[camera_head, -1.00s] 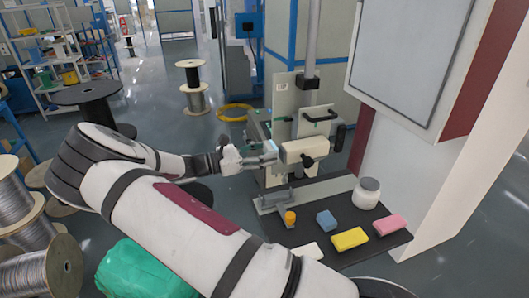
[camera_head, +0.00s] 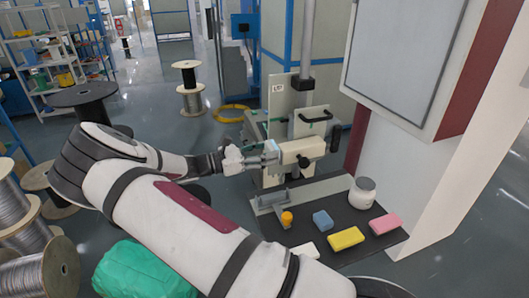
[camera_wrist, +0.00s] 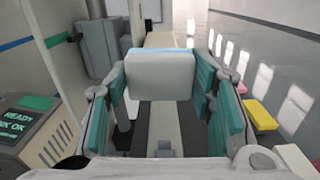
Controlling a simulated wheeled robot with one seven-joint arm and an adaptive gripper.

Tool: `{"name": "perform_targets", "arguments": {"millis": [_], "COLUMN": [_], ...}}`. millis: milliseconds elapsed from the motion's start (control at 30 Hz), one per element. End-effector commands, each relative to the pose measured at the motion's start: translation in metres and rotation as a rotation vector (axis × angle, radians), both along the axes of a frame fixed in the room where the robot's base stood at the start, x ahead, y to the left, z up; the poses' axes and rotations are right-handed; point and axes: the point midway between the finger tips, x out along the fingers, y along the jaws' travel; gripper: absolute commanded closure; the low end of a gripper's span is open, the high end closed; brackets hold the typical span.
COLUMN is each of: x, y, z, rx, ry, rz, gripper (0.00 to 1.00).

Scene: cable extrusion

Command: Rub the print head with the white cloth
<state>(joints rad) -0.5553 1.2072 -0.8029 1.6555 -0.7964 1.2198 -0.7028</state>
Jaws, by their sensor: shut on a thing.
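My gripper (camera_head: 271,152) is at the end of my arm, left of the cream print head (camera_head: 303,149) on the upright machine. It is shut on a pale block-like thing, probably the white cloth (camera_wrist: 160,76), which shows a flat white face and a light blue top edge. In the wrist view the gripper's teal fingers (camera_wrist: 162,95) stand on both sides of it. The cloth is at the print head's left end; I cannot tell whether they touch. The cloth hides much of what lies beyond it in the wrist view.
A dark mat (camera_head: 345,212) holds a white piece (camera_head: 306,250), a yellow block (camera_head: 346,238), a blue block (camera_head: 322,220), a pink block (camera_head: 385,224), an orange cap-like piece (camera_head: 287,219) and a white jar (camera_head: 362,192). A display panel (camera_head: 405,50) stands at right. Wire spools stand at left.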

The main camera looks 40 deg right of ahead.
Motion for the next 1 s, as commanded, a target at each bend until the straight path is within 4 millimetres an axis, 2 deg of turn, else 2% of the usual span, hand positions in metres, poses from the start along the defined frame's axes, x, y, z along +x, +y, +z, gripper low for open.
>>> {"name": "perform_targets", "arguments": {"millis": [267, 767, 1000], "x": [0.000, 0.000, -0.002], "y": [-0.002, -0.002, -0.005], "z": [-0.002, -0.039, -0.039], "rx": [-0.001, -0.001, -0.001], "ry": [0.000, 0.001, 0.000], "rz": [0.000, 0.000, 0.000], "gripper": [0.73, 0.73, 0.73]}}
